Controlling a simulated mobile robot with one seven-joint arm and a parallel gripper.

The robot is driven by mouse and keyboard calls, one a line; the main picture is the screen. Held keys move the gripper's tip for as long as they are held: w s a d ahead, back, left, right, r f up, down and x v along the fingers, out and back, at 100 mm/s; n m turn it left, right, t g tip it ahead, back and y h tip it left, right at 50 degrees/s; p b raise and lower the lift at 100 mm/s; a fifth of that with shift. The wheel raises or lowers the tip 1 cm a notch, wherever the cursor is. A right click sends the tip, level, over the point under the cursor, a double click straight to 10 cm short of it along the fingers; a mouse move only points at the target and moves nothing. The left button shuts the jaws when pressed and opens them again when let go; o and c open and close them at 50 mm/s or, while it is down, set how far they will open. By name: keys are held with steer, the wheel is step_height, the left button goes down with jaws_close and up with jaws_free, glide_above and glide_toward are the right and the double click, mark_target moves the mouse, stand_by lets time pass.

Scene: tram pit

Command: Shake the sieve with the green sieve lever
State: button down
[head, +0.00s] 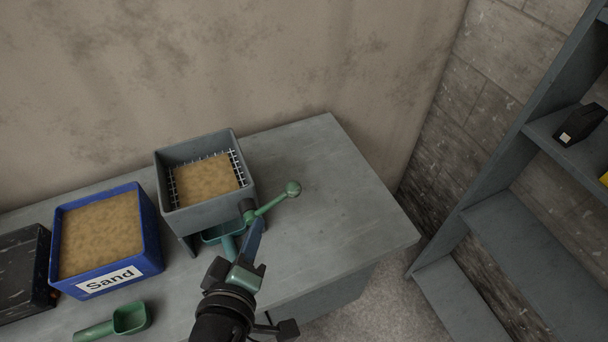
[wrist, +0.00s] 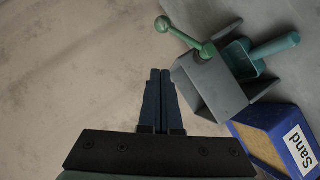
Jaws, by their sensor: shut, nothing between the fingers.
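The grey sieve box (head: 222,210) stands on the bench with sand (head: 207,180) on its wire grid. The green sieve lever (head: 268,205) is on its right side, slanting up to the right from a dark pivot to a round knob. In the wrist view the lever (wrist: 188,38) and the sieve box (wrist: 208,85) lie up and right of the fingers. My gripper (head: 259,222) is shut and empty. In the head view it overlaps the lever near its pivot; in the wrist view the fingertips (wrist: 161,71) show apart from the lever.
A green scoop (head: 226,231) sits under the sieve, partly hidden. A blue Sand bin (head: 150,262) full of sand and a dark tray (head: 42,272) stand left. Another green scoop (head: 131,318) lies in front. The bench (head: 350,220) is clear on the right; shelves (head: 510,238) stand beyond.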

steer(key=w, duration=0.1)
steer(key=p, duration=0.3)
glide_above(274, 202)
steer(key=s+a, duration=0.1)
steer(key=s, duration=0.3)
step_height(274, 202, down, 3)
steer(key=w+d+f, duration=0.1)
steer(key=w+d+f+p, duration=0.1)
steer(key=shift+d+f, duration=0.3)
steer(key=shift+f, duration=0.1)
